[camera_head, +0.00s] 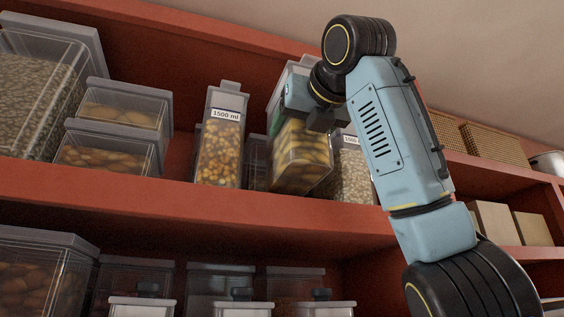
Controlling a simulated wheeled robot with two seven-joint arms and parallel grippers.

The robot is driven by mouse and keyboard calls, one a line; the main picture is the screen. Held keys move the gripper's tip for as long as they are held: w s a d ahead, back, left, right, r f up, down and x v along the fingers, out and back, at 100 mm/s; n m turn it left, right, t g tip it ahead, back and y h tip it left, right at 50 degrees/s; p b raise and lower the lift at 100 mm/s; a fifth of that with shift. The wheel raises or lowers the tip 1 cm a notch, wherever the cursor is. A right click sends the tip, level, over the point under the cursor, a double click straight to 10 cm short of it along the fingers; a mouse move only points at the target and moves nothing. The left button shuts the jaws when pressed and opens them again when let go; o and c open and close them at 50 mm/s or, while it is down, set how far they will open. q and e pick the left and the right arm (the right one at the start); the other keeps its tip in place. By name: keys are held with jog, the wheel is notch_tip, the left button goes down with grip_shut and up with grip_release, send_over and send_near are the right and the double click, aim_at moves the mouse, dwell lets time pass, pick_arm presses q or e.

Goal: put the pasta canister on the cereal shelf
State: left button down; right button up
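A tall clear canister with yellow pieces, which looks like the pasta canister (302,158), is at the middle of the upper red shelf (220,206). It leans a little compared with its neighbours, and its base is close to the shelf's front edge. My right gripper (312,112) is at its upper part and appears shut on it; the fingers are partly hidden by the wrist. I cannot tell whether the base touches the shelf. No shelf label reading cereal is visible. My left gripper is not in view.
A canister labelled 1500 ml (221,140) stands just left, and another labelled canister (350,175) stands close on the right. Shorter canisters (105,150) and a large one (35,95) fill the left. Boxes (492,142) stand farther right. More canisters (40,275) are below.

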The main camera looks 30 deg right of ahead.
jog(key=p+x, duration=0.2)
jog(key=x, duration=0.6)
jog(key=shift+w+r, duration=0.1)
jog(key=shift+w, duration=0.1)
jog(key=shift+s+f, duration=0.25)
jog(key=shift+f, duration=0.75)
jog(key=shift+w+d+f, duration=0.1)
jog(key=shift+w+f, duration=0.05)
jog(key=shift+f, duration=0.55)
jog(key=shift+f, duration=0.1)
jog(key=o, duration=1)
jog(key=shift+f, duration=0.2)
jog(key=o, duration=0.5)
jog(key=shift+r, duration=0.1)
